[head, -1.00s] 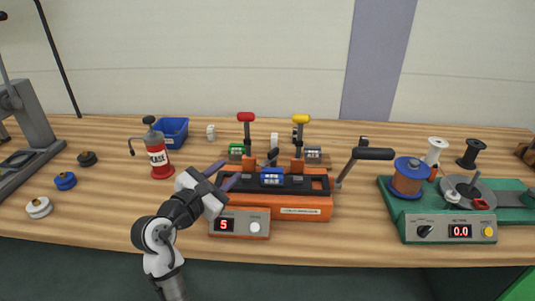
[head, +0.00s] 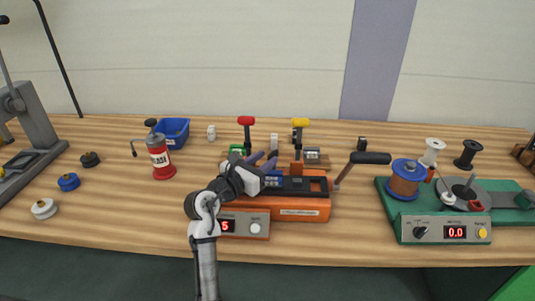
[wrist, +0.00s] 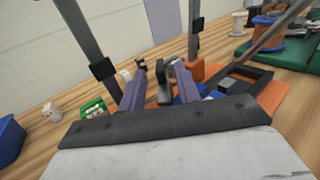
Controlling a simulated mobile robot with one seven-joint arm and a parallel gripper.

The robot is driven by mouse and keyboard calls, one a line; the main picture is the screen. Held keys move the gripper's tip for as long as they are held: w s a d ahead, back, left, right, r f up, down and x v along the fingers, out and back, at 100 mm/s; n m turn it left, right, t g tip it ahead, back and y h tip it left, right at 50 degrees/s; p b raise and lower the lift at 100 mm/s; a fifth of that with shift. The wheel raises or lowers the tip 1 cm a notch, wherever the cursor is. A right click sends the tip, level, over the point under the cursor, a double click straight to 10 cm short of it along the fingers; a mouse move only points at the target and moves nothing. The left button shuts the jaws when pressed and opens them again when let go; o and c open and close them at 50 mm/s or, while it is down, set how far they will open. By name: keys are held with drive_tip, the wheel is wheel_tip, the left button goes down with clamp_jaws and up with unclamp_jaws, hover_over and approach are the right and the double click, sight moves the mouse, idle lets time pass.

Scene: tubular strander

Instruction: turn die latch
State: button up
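The orange machine (head: 300,209) stands mid-table with a black top, a blue die block (head: 272,179) and a display reading 5. A small dark upright piece, which looks like the die latch (wrist: 164,88), shows between my fingers in the wrist view. My gripper (head: 266,157) is over the left part of the machine, its two purple fingers pointing toward the back. In the wrist view my gripper (wrist: 159,66) is open, one finger on each side of the dark piece. I cannot tell whether either finger touches it. My wrist hides the machine's left top in the head view.
Red (head: 246,121) and yellow (head: 300,123) levers rise behind the machine. A black-handled lever (head: 370,158) sticks up at its right. The green winder (head: 440,212) stands right.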

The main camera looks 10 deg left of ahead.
drive_tip(key=shift+x, duration=1)
clamp_jaws()
drive_tip(key=shift+r+p, duration=0.1)
drive_tip(key=shift+p, duration=0.35)
